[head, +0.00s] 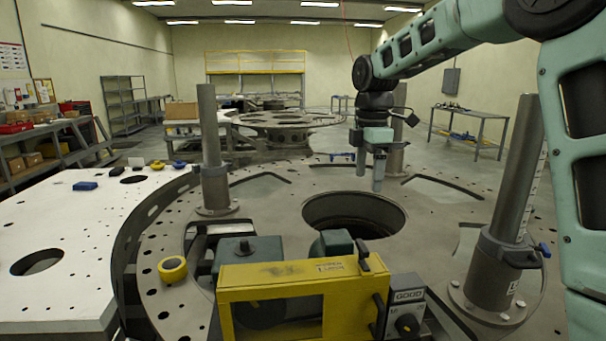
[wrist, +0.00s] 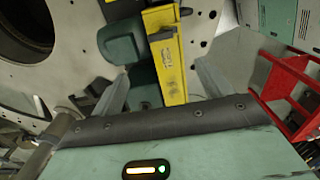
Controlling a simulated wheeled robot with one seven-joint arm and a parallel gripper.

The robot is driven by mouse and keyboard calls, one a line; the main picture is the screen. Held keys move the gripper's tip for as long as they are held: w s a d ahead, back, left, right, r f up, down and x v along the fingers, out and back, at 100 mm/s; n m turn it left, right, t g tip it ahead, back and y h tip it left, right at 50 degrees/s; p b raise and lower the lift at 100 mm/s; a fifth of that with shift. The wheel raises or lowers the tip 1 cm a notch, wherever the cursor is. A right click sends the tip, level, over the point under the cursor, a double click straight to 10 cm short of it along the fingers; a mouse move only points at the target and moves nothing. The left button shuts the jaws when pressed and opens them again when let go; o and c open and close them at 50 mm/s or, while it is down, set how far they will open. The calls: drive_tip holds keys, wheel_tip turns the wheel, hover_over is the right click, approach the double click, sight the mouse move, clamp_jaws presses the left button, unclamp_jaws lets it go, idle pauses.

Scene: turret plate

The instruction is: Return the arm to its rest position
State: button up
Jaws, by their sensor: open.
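My arm comes in from the right of the head view, with its teal links raised over the turret plate (head: 270,205). My gripper (head: 378,172) hangs pointing down above the plate, just behind the large round hole. In the wrist view my gripper (wrist: 160,90) shows its two fingers spread apart, with nothing held between them. Beyond the fingers, the wrist view shows the yellow frame (wrist: 168,65) and a teal block, both apart from the fingers as far as I can tell. The yellow frame also stands at the front of the head view (head: 300,275).
Steel posts rise from the plate at left (head: 212,150) and right (head: 505,200). A yellow tape roll (head: 172,269) lies at left. A red frame (wrist: 285,90) shows at right in the wrist view.

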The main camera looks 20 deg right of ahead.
drive_tip(key=s+a+f+m+b, duration=0.1)
drive_tip(key=s+a+f+b, duration=0.1)
drive_tip(key=s+a+f, duration=0.6)
drive_tip(key=s+a+f+m+b, duration=0.2)
drive_tip(key=s+a, duration=0.1)
drive_tip(key=a, duration=0.9)
drive_tip(key=s+a+f+m+b, duration=0.2)
drive_tip(key=s+f, duration=0.3)
drive_tip(key=s, duration=0.5)
drive_tip(key=s+a+f+m+b, duration=0.2)
drive_tip(key=s+a+f, duration=0.2)
drive_tip(key=s, duration=0.5)
drive_tip(key=shift+s+a+f+y, duration=0.15)
drive_tip(key=shift+s+f+y, duration=0.2)
drive_tip(key=shift+f, duration=0.55)
